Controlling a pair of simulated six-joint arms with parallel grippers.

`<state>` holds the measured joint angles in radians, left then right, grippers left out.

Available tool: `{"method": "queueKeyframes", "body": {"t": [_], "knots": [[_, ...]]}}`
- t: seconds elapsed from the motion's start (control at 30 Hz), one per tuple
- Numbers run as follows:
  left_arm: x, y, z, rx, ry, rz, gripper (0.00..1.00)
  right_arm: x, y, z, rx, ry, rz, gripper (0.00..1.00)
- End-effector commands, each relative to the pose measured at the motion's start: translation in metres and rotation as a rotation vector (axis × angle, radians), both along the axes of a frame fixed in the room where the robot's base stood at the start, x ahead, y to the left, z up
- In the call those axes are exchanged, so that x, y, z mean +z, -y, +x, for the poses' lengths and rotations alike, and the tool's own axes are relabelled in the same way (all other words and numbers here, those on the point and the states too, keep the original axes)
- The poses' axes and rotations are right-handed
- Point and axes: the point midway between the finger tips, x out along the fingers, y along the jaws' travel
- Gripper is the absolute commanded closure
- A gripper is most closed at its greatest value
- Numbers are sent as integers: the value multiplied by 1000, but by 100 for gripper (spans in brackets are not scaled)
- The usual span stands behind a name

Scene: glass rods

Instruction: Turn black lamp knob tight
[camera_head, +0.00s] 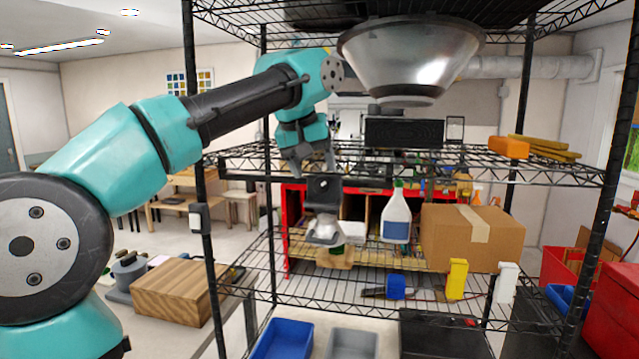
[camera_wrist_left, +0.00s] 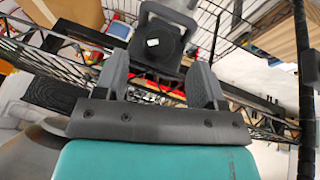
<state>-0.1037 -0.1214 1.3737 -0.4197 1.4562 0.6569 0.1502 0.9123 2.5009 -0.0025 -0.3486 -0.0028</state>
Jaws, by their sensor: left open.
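The black lamp knob (camera_wrist_left: 158,43) shows in the left wrist view as a round dark face with a small white label, on a grey bracket. In the head view the dark lamp bracket (camera_head: 322,190) hangs near the middle shelf, with a grey and white lamp head (camera_head: 325,232) below it. My left gripper (camera_head: 314,168) points down just above the bracket, its fingers apart. In the left wrist view my left gripper (camera_wrist_left: 160,68) is open, with one finger on either side of the knob's line and the knob just beyond the tips. Contact cannot be told. My right gripper is not in view.
A black wire rack (camera_head: 560,172) surrounds the spot, with posts and shelf edges close to my arm. A large metal lamp shade (camera_head: 412,55) hangs to the right. A white spray bottle (camera_head: 397,215) and a cardboard box (camera_head: 472,238) stand to the right.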

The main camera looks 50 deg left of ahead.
Motion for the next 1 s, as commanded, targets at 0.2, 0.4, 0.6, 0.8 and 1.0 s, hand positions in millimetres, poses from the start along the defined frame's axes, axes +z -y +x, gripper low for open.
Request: {"method": "queueKeyframes", "body": {"t": [0.2, 0.4, 0.6, 0.8, 1.0], "knots": [[-30, -2, 14, 1, -2, 1, 36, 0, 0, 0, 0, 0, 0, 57], [-42, -3, 20, 0, -1, 1, 36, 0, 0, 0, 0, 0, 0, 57], [-43, -3, 21, 0, 1, 1, 36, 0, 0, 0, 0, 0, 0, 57], [-43, -3, 21, 0, 0, 0, 48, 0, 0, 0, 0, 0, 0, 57], [-43, -3, 21, 0, 0, 0, 67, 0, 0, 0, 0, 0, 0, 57]]}}
